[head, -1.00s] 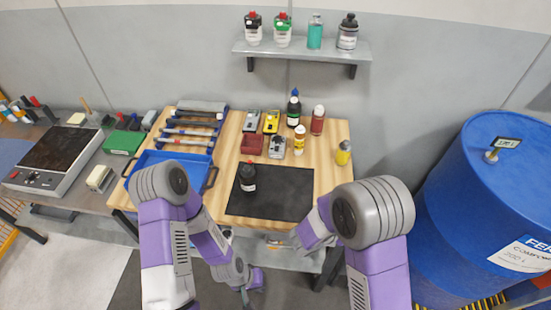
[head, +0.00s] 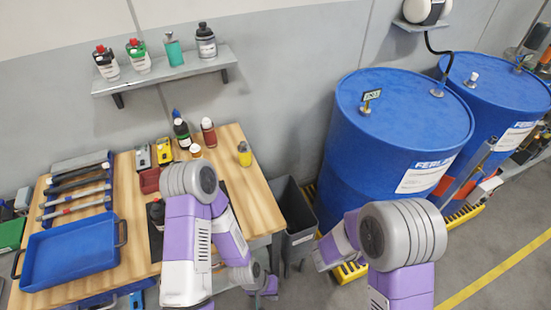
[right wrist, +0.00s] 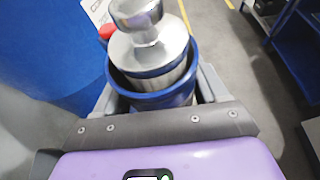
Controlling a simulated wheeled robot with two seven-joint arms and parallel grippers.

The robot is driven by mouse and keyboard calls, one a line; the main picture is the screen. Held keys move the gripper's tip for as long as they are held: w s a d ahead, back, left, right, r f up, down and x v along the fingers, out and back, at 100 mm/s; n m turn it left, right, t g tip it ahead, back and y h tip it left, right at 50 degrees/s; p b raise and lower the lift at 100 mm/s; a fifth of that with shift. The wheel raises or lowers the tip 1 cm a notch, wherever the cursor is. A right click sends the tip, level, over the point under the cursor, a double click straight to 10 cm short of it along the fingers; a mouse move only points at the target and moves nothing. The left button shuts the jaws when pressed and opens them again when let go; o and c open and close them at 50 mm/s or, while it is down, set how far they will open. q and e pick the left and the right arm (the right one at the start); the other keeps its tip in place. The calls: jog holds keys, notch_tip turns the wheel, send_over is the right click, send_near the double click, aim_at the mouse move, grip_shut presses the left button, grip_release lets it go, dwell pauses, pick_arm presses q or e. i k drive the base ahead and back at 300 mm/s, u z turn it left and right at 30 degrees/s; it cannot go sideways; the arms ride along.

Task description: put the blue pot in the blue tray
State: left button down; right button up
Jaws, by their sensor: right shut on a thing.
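The blue tray (head: 70,254) lies at the left front of the wooden workbench in the head view and looks empty. In the right wrist view, my right gripper (right wrist: 155,84) is shut on the blue pot (right wrist: 150,101), with a grey finger on each side. A shiny metal piece with a rounded knob (right wrist: 148,45) stands up out of the pot's rim. The pot and right gripper are hidden in the head view. My left gripper (head: 266,287) is low in front of the workbench, apart from the tray; its fingers are too small to read.
A tool rack (head: 76,188) is behind the tray. Several bottles and small boxes stand at the back of the workbench (head: 257,200). A grey bin (head: 297,222) stands right of it, beside large blue drums (head: 395,135). Open floor lies at the lower right.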

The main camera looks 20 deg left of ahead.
aim_at(71, 255)
jog(key=z, duration=1)
jog(key=k, duration=1.8)
jog(key=u, duration=2.35)
jog(key=i, duration=0.5)
jog(key=z, duration=0.05)
